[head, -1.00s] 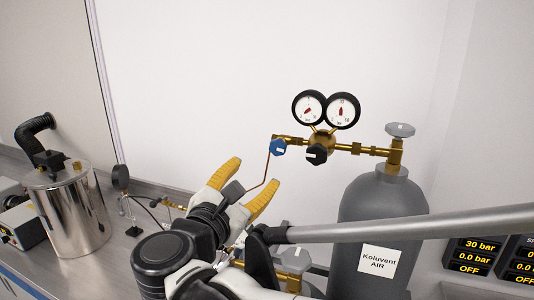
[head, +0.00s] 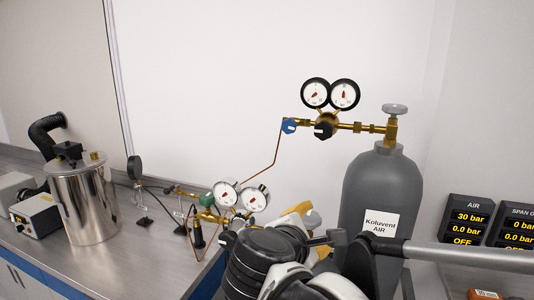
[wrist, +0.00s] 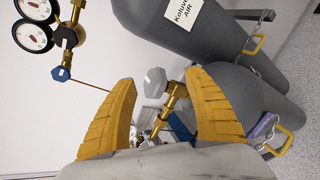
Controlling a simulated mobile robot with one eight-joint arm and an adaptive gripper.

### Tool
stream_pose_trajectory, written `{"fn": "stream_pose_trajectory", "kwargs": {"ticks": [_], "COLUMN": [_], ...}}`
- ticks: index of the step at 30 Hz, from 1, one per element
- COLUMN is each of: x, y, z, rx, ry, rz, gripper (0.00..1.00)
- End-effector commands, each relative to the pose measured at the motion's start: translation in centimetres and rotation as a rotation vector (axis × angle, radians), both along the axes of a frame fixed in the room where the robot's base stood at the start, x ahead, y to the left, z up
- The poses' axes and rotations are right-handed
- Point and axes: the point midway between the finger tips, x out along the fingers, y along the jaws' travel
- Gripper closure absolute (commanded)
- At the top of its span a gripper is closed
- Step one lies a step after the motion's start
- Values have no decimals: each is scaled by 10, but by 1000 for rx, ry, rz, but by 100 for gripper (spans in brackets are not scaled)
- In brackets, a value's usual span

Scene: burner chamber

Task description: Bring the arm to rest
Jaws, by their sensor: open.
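My arm reaches in from the bottom of the head view, and my gripper (head: 302,212) is mostly hidden there behind my own arm links. One yellow finger tip shows in front of the grey cylinder's left side. In the wrist view both yellow ribbed fingers of my gripper (wrist: 165,90) stand wide apart with nothing held. A grey valve knob (wrist: 154,82) on a brass stem shows between the fingers, beyond them. I cannot tell the exact gap to it.
A grey cylinder labelled Koluvent AIR (head: 380,190) stands right of my gripper, with a two-gauge regulator (head: 326,118). Another gauge set (head: 238,196) sits left. A steel vessel (head: 82,202) and control box (head: 37,215) are on the bench. Displays (head: 467,220) are at right.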

Motion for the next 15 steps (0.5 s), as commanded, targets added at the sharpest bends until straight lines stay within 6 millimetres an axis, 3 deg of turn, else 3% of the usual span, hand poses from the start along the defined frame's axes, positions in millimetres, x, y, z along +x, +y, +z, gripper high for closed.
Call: {"fn": "stream_pose_trajectory", "kwargs": {"ticks": [1, 5, 6, 9, 12, 15], "x": [-8, -43, -58, -95, -121, -136], "y": [-21, -70, -82, -100, -103, -100], "z": [-32, -116, -146, -212, -258, -281], "rx": [98, 477, 621, 992, 1316, 1537], "ry": [14, 36, 33, 4, -47, -92], "rz": [-57, -268, -355, -590, -804, -951], "gripper": [39, 39, 39, 39, 39, 39]}}
